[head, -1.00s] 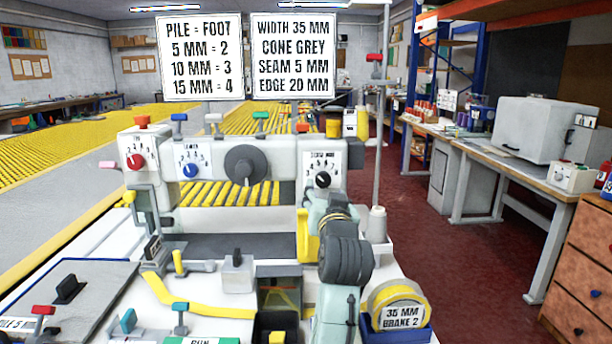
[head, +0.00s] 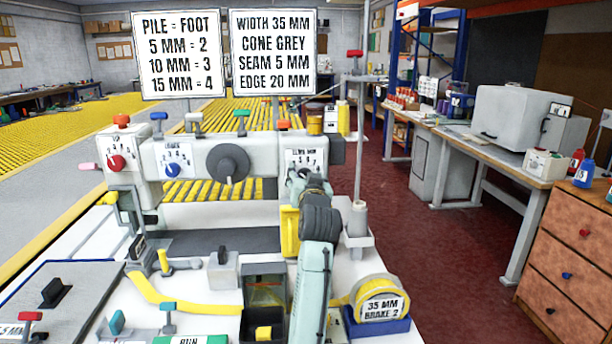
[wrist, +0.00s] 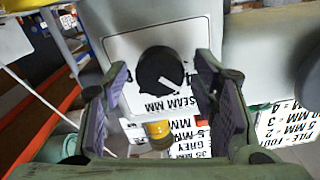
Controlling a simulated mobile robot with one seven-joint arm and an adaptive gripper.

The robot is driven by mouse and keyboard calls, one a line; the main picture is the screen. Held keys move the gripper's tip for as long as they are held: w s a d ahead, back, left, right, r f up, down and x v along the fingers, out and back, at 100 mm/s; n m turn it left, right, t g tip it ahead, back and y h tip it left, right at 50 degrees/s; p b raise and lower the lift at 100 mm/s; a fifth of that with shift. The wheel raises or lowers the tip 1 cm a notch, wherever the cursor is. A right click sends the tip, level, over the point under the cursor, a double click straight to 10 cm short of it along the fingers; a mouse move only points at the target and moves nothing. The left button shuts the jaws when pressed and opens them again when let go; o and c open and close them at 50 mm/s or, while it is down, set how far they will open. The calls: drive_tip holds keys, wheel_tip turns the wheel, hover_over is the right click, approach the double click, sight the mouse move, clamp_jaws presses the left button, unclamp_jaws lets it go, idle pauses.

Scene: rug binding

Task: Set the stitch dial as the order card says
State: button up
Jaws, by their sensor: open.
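The order card (head: 272,52) stands above the machine and reads width 35 mm, cone grey, seam 5 mm, edge 20 mm. In the wrist view a round black dial (wrist: 160,68) with a white pointer mark sits on a white plate (wrist: 118,48) lettered SEAM MM. The pointer slants to the lower right there. My gripper (wrist: 162,76) is open, one finger on either side of the dial; contact is not clear. In the head view my gripper (head: 303,180) hides the dial and covers the lower part of its plate (head: 305,157).
A red dial (head: 116,163), a blue dial (head: 173,170) and a large grey knob (head: 228,164) are to the left on the same machine. A pile and foot card (head: 178,54) stands beside the order card. A yellow tape roll (head: 382,298) sits at the front right.

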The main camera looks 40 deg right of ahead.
drive_tip(key=shift+c, duration=0.4)
drive_tip(key=c, duration=1.1)
drive_tip(key=shift+m, duration=0.3)
drive_tip(key=shift+m+p, duration=0.4)
drive_tip(key=shift+m, duration=0.5)
drive_tip(key=shift+d+m+p, duration=0.1)
drive_tip(key=shift+m+p, duration=0.25)
drive_tip(key=shift+m, duration=1.35)
drive_tip(key=shift+f, duration=0.1)
